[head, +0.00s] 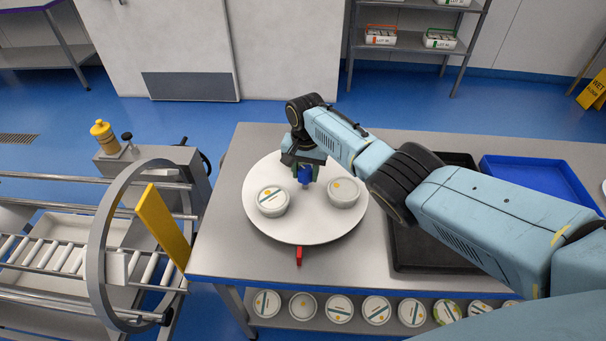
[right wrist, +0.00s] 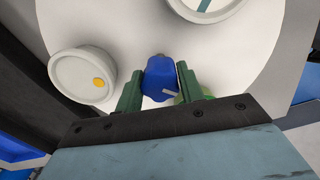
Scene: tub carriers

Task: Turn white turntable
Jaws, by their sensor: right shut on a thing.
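The white turntable (head: 300,228) is a round disc on the grey table. A blue knob (head: 305,175) stands up from it, with a tub on either side. The left tub (head: 272,200) has a label with a green stripe and a yellow dot. The right tub (head: 343,191) has a plain lid with a yellow dot. My right gripper (head: 304,168) reaches down over the disc and is shut on the blue knob. In the right wrist view the knob (right wrist: 160,78) sits between the green fingers. My left gripper is not in view.
A red pointer (head: 299,255) lies at the disc's front edge. A black tray (head: 420,249) and a blue tray (head: 535,178) are on the right. A roller conveyor with a grey ring (head: 95,245) and yellow plate (head: 160,225) stands left. Several tubs line the shelf below.

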